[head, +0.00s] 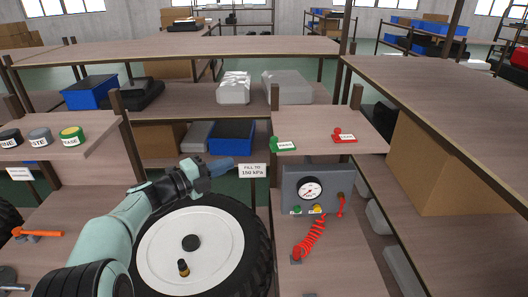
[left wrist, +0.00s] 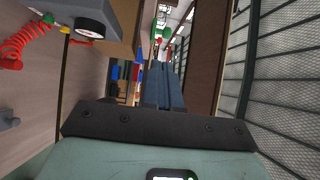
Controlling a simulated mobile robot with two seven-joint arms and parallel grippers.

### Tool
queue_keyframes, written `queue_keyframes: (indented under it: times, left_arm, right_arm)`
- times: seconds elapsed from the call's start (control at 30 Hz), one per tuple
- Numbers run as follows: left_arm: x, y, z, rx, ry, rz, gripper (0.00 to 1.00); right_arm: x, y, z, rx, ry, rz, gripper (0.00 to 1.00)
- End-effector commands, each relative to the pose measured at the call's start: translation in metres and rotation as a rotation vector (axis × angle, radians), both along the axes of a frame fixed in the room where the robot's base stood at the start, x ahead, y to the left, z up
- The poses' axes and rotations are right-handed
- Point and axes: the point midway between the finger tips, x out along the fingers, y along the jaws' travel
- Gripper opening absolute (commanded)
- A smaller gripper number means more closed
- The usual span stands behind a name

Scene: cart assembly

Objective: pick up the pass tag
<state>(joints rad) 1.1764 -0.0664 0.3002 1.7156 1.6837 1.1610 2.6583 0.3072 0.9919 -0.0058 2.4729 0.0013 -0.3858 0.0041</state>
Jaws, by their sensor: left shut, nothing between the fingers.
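A green tag (head: 283,145) with a small white label lies on the left part of a small raised wooden shelf (head: 312,126); its lettering is too small to read surely. A red tag (head: 344,136) with a white label lies to its right. My left gripper (head: 224,166) is shut and empty, left of the shelf and apart from the green tag, above the wheel. In the left wrist view its blue-grey fingers (left wrist: 163,85) are together, with a green thing (left wrist: 160,33) beyond the tips. My right gripper is not in view.
A "FILL TO 150 kPa" sign (head: 252,170) stands between my left gripper and the shelf. Below the shelf is a gauge panel (head: 290,178) with a red coiled hose (head: 312,236). A large wheel (head: 172,245) lies beneath my arm. A cardboard box (head: 440,170) stands right.

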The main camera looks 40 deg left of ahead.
Motion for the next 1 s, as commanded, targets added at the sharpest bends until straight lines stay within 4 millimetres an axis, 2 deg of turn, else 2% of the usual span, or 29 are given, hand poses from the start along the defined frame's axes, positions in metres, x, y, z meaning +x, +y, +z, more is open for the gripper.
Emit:
queue_keyframes:
  times: [0.6,0.8,1.0]
  left_arm:
    - [0.113,-0.029,0.003,-0.001,-0.004,-0.005,0.0]
    - [0.129,-0.033,0.003,0.003,-0.003,-0.004,0.0]
    - [0.131,-0.033,0.001,0.004,-0.001,-0.001,0.0]
  right_arm:
    - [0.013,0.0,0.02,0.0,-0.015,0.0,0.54]
    - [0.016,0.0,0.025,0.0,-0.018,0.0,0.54]
    - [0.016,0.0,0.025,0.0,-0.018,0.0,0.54]
